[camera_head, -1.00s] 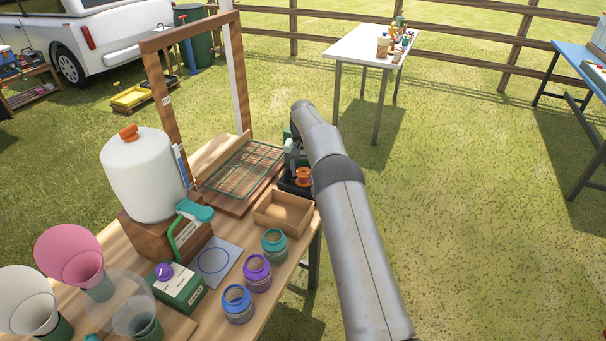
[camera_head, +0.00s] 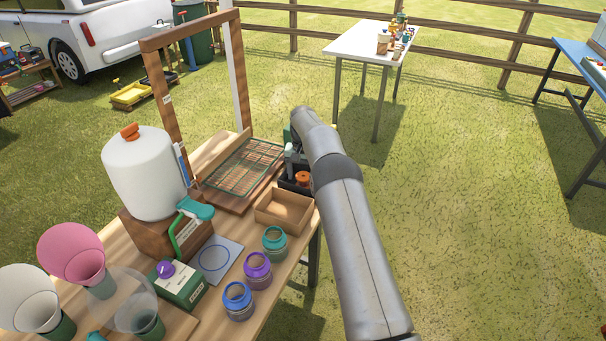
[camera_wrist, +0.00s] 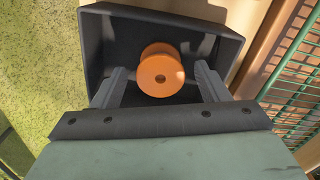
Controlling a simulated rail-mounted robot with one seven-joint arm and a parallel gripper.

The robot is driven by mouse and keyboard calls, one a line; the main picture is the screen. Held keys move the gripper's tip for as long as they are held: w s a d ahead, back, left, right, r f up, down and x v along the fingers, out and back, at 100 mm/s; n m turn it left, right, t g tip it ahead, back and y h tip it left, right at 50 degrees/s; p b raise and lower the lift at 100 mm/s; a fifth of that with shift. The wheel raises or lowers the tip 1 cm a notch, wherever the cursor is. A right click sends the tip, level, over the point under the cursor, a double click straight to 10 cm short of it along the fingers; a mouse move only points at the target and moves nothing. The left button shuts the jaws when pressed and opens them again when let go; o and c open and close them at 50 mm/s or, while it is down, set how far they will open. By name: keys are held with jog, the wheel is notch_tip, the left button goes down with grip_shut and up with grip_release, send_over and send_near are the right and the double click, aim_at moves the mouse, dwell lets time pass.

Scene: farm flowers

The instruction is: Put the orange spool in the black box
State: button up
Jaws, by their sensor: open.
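The fingers point into the box. In the head view my arm hides part of the box and gripper.
A wooden tray (camera_head: 284,210) stands just in front of the black box. A wire rack (camera_head: 246,167) on a board lies to its left. Several jars, a white tank (camera_head: 143,173) and a wooden frame (camera_head: 157,95) crowd the table. Open grass lies to the right.

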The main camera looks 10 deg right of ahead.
aim_at(303, 177)
jog(key=s+r, duration=0.3)
jog(key=r, duration=0.7)
jog(key=s+r, duration=0.2)
jog(key=r, duration=0.7)
jog(key=s+r+n, duration=0.1)
jog(key=s+r, duration=0.1)
jog(key=s, duration=0.5)
jog(key=s+r+n, duration=0.1)
jog(key=s+r, duration=0.2)
jog(key=s, duration=0.4)
jog(key=s+f+n, duration=0.1)
jog(key=s+f, duration=0.3)
jog(key=s, duration=1.1)
jog(key=s+f+n, duration=0.1)
jog(key=s+f, duration=0.3)
jog(key=s, duration=1.2)
jog(key=shift+s+a+f+t, duration=0.15)
jog(key=shift+s+a+t, duration=0.15)
jog(key=shift+a, duration=0.15)
jog(key=shift+w, duration=0.1)
